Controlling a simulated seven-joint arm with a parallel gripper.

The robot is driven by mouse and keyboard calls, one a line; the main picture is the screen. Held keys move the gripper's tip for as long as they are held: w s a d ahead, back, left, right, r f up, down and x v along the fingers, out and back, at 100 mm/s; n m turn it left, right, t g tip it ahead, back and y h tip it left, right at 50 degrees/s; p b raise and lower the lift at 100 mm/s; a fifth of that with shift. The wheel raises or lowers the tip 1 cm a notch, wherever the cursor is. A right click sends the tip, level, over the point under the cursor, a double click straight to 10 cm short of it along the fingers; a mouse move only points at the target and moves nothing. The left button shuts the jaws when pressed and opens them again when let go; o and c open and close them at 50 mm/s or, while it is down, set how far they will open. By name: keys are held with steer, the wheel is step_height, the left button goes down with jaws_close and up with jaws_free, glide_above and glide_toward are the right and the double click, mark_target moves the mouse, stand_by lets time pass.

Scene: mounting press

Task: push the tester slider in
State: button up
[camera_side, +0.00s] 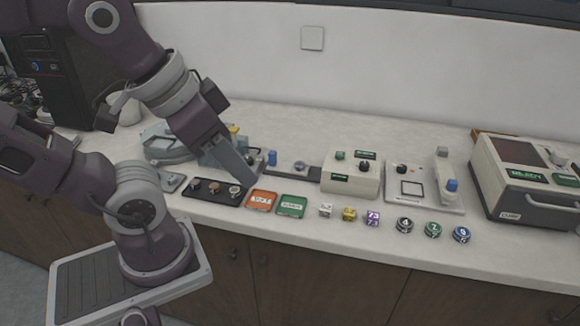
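My gripper (247,182) points down and to the right, with its tip just above the counter, behind the black strip (213,191) and left of the orange tray. Its fingers overlap in this view, so I cannot tell whether they are apart. A cream box (352,174) with a green button and a black knob stands mid-counter. A low dark rail (312,173) runs left from it, with a blue knob (272,157) near its left end, close to the right of my gripper. No label readable here says which part is the tester slider. My gripper partly hides the rail's left end.
An orange tray (261,200) and a green tray (291,206) lie at the front. Several small dice and round pucks (405,225) line the front edge. A pale plate device (411,188) and a large labelled machine (527,180) stand to the right. The wall closes off the back.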

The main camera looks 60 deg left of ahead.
stand_by(0.3)
steer(key=shift+c, duration=0.8)
steer(key=w+a+r+n+g, duration=0.1)
steer(key=w+a+r+n, duration=0.15)
steer(key=w, duration=0.35)
steer(key=n+g, duration=0.5)
steer(key=n, duration=0.2)
glide_above(272, 152)
steer(key=shift+m, duration=0.25)
steer(key=f, duration=2)
steer(key=shift+d, duration=0.3)
steer(key=f, duration=0.7)
steer(key=shift+a, duration=0.25)
steer(key=shift+f, duration=0.4)
